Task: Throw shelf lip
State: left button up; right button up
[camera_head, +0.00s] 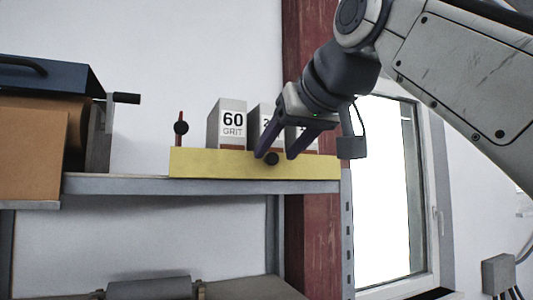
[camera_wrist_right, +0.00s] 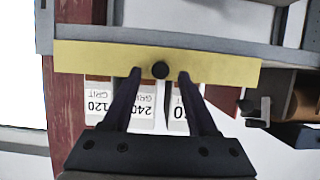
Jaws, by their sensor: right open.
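The yellow shelf lip (camera_head: 215,164) runs along the front edge of the grey shelf. A round black knob (camera_head: 272,158) sits on its face. My right gripper (camera_head: 276,156) is open, with one finger on each side of the knob. In the right wrist view, the lip (camera_wrist_right: 215,68) lies across the top and the knob (camera_wrist_right: 160,70) shows between the apart fingertips. I cannot tell whether the fingers touch the lip. A thin red upright with a black knob (camera_head: 181,127) stands at the lip's left end. My left gripper is not in view.
Several grit boxes stand behind the lip, including the 60 grit box (camera_head: 227,122). A blue-topped machine with a crank handle (camera_head: 126,98) stands at the left. A red post (camera_head: 306,225) and a window (camera_head: 388,200) are at the right. A roller (camera_head: 150,289) lies below.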

jog(key=shift+w+a+f, duration=0.2)
jog(key=shift+w+f, duration=0.05)
jog(key=shift+w, duration=0.35)
